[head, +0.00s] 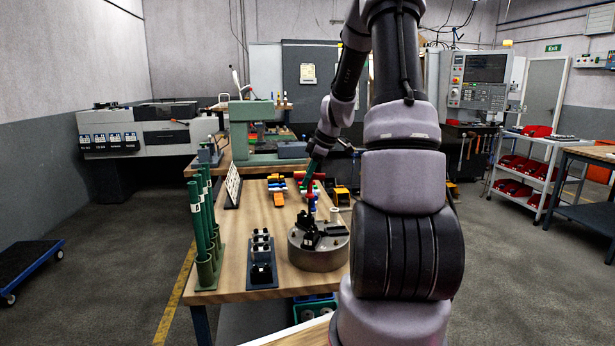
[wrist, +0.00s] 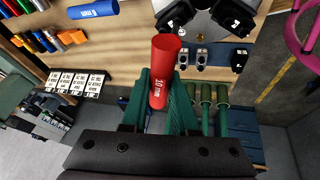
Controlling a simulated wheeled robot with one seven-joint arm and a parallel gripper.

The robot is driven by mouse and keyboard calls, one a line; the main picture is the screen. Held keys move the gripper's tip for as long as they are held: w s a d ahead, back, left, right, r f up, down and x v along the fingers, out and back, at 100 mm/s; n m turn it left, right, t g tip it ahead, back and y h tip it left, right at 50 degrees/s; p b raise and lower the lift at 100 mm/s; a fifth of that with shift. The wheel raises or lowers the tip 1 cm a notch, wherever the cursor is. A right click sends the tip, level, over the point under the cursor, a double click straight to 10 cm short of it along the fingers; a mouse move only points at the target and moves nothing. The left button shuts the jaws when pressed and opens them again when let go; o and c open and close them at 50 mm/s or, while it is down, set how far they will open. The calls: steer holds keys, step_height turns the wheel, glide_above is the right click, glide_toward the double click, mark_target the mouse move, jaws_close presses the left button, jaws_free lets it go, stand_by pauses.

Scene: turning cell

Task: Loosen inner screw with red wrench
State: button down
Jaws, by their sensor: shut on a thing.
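My gripper (wrist: 158,100) is shut on the red wrench (wrist: 160,70), a red cylinder marked "10 mm", with its red end pointing away from my palm. In the head view my gripper (head: 311,178) is above the workbench, behind the round metal chuck (head: 318,260). The chuck has black jaws on top and sits at the bench's front right. It also shows at the top of the wrist view (wrist: 203,27), apart from the wrench. The inner screw is too small or hidden to tell in either view.
Several coloured wrenches (wrist: 40,42) lie at the left of the wrist view, with a blue cylinder (wrist: 93,9) nearer. Green upright tubes (head: 197,225) stand at the bench's left edge. A dark rack (head: 262,262) stands left of the chuck. Bare wood lies between.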

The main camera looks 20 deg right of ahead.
steer(key=shift+f, duration=0.2)
steer(key=shift+d+n+g+y, duration=0.1)
steer(key=shift+n+g+y, duration=0.2)
steer(key=shift+n, duration=1.1)
steer(key=shift+s+n+g+y, duration=0.1)
steer(key=shift+n+g+y, duration=0.35)
steer(key=shift+n, duration=1.05)
steer(key=shift+g, duration=0.25)
